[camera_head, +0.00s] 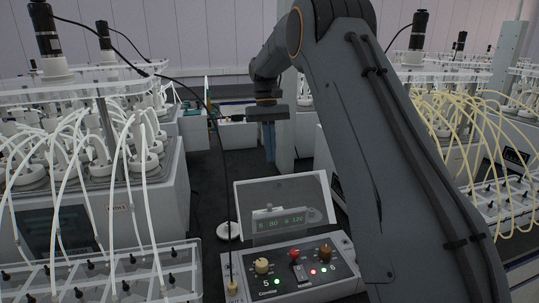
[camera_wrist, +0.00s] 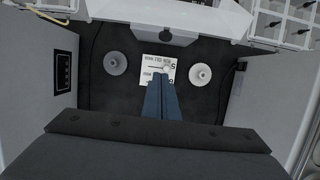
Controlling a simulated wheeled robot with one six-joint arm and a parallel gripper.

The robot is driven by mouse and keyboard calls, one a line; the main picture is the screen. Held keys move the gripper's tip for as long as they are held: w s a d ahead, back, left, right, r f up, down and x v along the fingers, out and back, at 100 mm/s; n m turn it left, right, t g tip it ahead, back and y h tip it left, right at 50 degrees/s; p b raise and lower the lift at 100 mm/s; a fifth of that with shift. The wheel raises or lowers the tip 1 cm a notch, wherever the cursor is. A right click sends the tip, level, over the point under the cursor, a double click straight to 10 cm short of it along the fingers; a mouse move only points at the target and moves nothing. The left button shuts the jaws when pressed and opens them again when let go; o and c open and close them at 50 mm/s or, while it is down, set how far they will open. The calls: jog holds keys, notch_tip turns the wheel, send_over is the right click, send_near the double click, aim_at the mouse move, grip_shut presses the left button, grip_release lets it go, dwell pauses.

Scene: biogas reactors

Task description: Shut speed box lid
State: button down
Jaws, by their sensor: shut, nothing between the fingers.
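The speed box (camera_head: 290,277) stands at the bottom centre of the head view, with knobs, a red button and small lit lamps on its sloped face. Its clear, pale-framed lid (camera_head: 243,200) stands raised at the back edge. A display reading is visible through the lid. My gripper (camera_head: 269,160) is beyond the lid and above it in the picture, pointing down, its blue fingers together and empty. In the wrist view the shut fingers (camera_wrist: 161,76) point towards a white printed plate (camera_wrist: 159,70). I see no contact with the lid.
Reactors with white tubes (camera_head: 75,160) stand at left, and others with yellow tubes (camera_head: 470,130) at right. A black cable hangs left of the lid. The wrist view shows two pale round discs (camera_wrist: 115,63) (camera_wrist: 200,75) on dark floor. The aisle behind the box has some free floor.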

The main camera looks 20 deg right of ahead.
jog(key=s+f+p, duration=0.5)
jog(key=shift+s+p, duration=0.3)
